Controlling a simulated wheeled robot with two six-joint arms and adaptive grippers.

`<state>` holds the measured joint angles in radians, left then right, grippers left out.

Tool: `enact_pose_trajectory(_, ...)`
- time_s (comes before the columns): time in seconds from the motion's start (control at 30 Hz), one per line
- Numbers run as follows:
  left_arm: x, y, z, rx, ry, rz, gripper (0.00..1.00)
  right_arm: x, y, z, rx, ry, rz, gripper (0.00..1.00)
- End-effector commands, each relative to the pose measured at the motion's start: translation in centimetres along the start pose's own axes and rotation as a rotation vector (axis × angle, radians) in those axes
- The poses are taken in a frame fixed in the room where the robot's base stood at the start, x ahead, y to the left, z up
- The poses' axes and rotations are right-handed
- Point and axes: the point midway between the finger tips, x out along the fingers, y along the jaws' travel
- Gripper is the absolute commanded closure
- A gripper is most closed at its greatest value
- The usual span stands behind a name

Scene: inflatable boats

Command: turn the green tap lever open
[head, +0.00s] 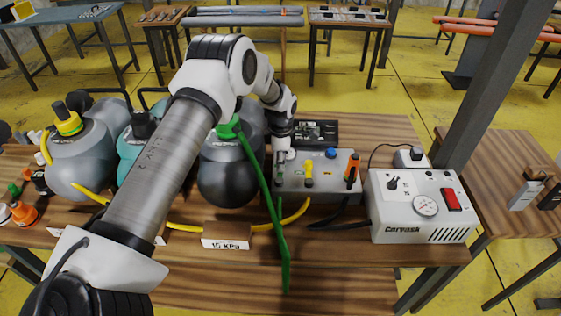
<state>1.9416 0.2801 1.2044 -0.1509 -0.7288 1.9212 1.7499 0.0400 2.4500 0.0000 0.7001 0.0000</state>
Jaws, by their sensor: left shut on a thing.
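A grey manifold box (330,184) stands on the wooden table, with upright levers on its top. A yellow lever (309,172) is in the middle and an orange-and-black lever (352,168) is at the right end. My left gripper (281,160) reaches down onto the left end of the box from behind. It is shut on the green tap lever, which is small in the picture and mostly hidden by the fingers; its exact angle cannot be told. My right gripper is not in view.
A white pump unit (422,205) with a gauge stands right of the box. Dark and teal round floats stand at left; a dark one (228,180) is beside the box. A long green strip (268,200) slants down in front. A "15 KPa" sign (227,243) stands at the front.

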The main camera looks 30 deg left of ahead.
Motion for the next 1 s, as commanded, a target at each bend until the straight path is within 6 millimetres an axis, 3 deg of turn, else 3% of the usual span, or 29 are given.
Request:
enact_pose_trajectory(0.27, 0.2, -0.1, 0.9, 0.165, 0.000, -0.001, 1.00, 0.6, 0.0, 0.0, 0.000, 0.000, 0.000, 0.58)
enact_pose_trajectory(1.0, 0.1, -1.9, 3.8, 0.824, 0.000, -0.004, 1.00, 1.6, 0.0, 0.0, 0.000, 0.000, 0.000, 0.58)
